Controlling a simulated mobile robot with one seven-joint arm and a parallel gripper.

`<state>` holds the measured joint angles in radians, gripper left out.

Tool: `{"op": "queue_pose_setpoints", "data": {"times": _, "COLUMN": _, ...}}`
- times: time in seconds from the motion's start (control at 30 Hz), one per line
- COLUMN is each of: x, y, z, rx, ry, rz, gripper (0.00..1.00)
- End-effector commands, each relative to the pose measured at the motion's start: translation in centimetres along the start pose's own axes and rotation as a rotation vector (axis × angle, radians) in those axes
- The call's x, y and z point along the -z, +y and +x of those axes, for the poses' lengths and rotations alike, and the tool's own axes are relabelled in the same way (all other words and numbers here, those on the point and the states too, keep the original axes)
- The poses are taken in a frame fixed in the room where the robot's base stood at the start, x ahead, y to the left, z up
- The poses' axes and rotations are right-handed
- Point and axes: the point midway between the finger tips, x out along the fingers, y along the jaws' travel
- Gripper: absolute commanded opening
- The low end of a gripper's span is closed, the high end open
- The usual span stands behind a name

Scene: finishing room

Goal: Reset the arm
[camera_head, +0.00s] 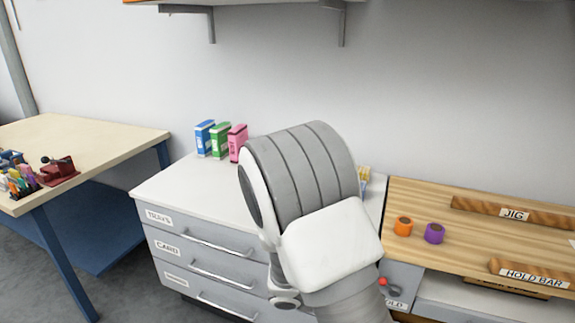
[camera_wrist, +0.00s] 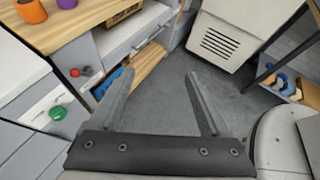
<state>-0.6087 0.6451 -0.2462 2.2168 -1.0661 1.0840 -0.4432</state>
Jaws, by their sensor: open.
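My arm (camera_head: 318,215) rises in the middle of the head view, folded, with its grey ribbed joint in front of the white-topped drawer cabinet (camera_head: 190,190). My gripper is hidden in the head view. In the wrist view my gripper (camera_wrist: 159,74) is open, its two grey fingers spread wide with nothing between them. It hangs over the grey floor, in front of the workbench.
A wooden benchtop (camera_head: 415,255) at right holds an orange cup (camera_head: 403,226), a purple cup (camera_head: 434,233), a JIG bar (camera_head: 515,213) and a HOLD BAR (camera_head: 530,274). Boxes (camera_head: 220,140) stand on the cabinet. A table (camera_head: 95,145) is at left. Floor (camera_wrist: 235,105) looks clear.

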Motion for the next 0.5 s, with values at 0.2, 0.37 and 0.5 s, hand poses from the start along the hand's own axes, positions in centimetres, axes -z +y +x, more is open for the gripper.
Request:
{"op": "queue_pose_setpoints", "data": {"times": 0.2, "x": -3.9, "y": -3.1, "z": -2.1, "rx": 0.116, "ry": 0.214, "rz": 0.327, "gripper": 0.81}}
{"op": "queue_pose_setpoints", "data": {"times": 0.37, "x": -6.2, "y": -5.1, "z": -3.8, "rx": 0.196, "ry": 0.362, "rz": 0.558, "gripper": 0.81}}
{"op": "queue_pose_setpoints", "data": {"times": 0.5, "x": -8.1, "y": -6.8, "z": -5.6, "rx": 0.261, "ry": 0.487, "rz": 0.757, "gripper": 0.81}}
